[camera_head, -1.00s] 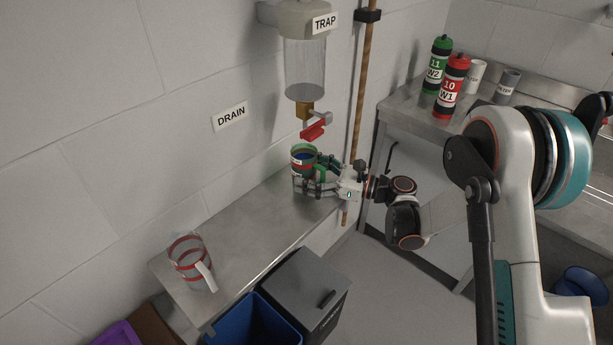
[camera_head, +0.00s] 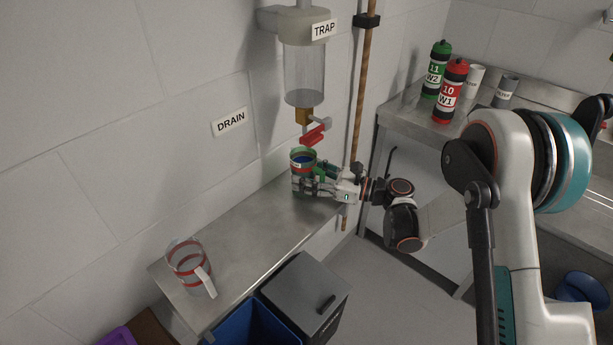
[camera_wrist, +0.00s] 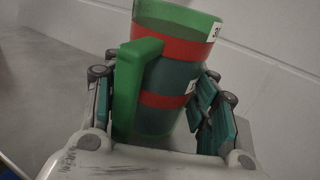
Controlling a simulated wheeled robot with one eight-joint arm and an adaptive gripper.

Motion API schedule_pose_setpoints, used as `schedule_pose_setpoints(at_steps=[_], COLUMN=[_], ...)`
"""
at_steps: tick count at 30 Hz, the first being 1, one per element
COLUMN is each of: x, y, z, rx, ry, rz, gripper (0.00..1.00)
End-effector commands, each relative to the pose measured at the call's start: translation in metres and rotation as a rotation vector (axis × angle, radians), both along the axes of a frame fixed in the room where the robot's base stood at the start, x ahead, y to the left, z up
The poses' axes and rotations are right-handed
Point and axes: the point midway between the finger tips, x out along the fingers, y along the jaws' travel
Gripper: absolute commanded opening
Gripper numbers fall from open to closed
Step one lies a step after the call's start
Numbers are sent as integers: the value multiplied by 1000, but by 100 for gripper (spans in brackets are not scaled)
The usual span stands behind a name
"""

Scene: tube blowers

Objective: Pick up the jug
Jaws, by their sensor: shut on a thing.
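A green jug (camera_head: 302,160) with red bands is under the trap's outlet at the far end of the metal shelf. It looks upright. Blue shows inside its rim. My gripper (camera_head: 316,183) reaches it from the right and is shut on it low on its body. In the wrist view the jug (camera_wrist: 182,77) sits between the fingers of my gripper (camera_wrist: 160,100), with its green handle facing the camera. The fingers hide its lower part, and I cannot tell whether its base touches the shelf. A second jug (camera_head: 188,262), clear with red bands and a white handle, stands at the shelf's near end.
The trap (camera_head: 304,75) and its red valve lever (camera_head: 314,134) hang close above the green jug. A wooden pole (camera_head: 362,100) stands just behind my gripper. A grey bin (camera_head: 305,293) and a blue bin (camera_head: 250,325) stand below the shelf (camera_head: 235,245). The shelf's middle is clear.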

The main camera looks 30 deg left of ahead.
Motion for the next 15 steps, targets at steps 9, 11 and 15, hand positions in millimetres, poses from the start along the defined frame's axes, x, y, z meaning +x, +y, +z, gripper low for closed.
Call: schedule_pose_setpoints(at_steps=[9,11,15], x=[3,5,8], y=[-17,-31,-62], z=[31,31,31], rx=[1,1,1], ry=[0,0,0], rz=[-2,-4,-4], gripper=[12,12,12])
